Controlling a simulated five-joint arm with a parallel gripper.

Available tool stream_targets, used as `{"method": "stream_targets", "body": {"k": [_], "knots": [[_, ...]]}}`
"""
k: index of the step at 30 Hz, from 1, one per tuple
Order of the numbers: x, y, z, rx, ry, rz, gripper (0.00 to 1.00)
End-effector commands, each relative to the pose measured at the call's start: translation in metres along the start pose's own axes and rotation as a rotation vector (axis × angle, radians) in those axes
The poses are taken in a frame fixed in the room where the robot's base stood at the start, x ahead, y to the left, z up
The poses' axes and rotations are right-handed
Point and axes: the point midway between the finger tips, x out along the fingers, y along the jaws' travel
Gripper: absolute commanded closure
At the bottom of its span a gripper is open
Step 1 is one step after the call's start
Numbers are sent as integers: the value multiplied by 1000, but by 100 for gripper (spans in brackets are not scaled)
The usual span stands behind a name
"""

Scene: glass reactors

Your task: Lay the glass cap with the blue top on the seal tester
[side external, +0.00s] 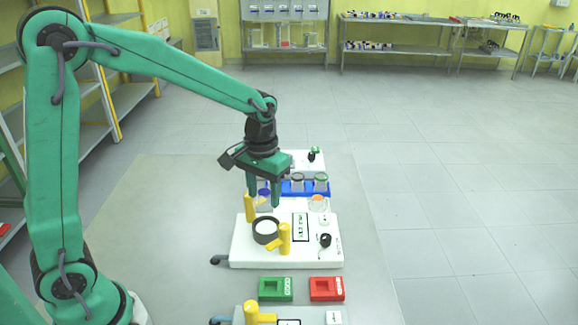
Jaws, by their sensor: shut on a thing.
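My gripper (264,193) points down above the back left of a white device and is shut on the glass cap with the blue top (264,196). The fingers partly hide the cap, and a yellow post stands in front of it. The white device (243,250), apparently the seal tester, has a dark ring with a pale round centre (266,230), two yellow posts, a display and a black knob. The held cap appears behind the ring and apart from it; its exact height is hard to tell.
A blue rack (292,190) with glass jars stands behind the device, and an orange-topped glass piece (317,203) is at its back right. A green box (275,289) and a red box (326,289) lie in front. Another yellow-handled device (257,314) is at the bottom edge.

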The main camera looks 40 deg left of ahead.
Motion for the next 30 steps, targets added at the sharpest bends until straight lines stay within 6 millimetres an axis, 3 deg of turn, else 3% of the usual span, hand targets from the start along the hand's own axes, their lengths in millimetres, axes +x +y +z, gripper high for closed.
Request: {"method": "stream_targets", "body": {"k": [21, 30], "knots": [[37, 0, 0, 0, -1, 0, 73], [41, 0, 0, 0, 1, 0, 73]]}}
